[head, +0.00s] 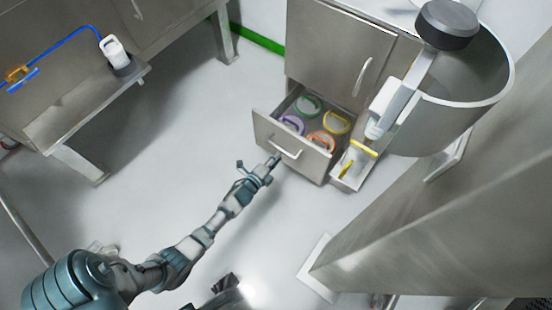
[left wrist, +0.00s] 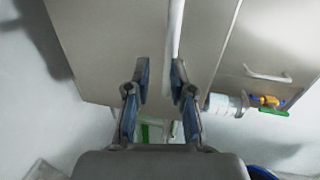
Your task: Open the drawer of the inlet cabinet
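The inlet cabinet (head: 335,45) is a grey metal cabinet at the top centre of the head view. Its drawer (head: 268,132) stands pulled out, with several coloured rings, purple, green, yellow and orange, inside. The bar handle (head: 286,153) is on the drawer's front. My left gripper (head: 262,168) is just in front of and below this handle; contact cannot be told. In the left wrist view my left gripper (left wrist: 158,85) has its fingers spread, with nothing seen held between them. A long pale vertical strip lies beyond the fingers. My right gripper cannot be made out.
A round metal vessel (head: 470,95) stands right of the cabinet. A small tray (head: 345,180) with a yellow-edged item is beside the drawer. A metal bench (head: 85,105) with a white bottle (head: 114,50) is at left. The floor between is clear.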

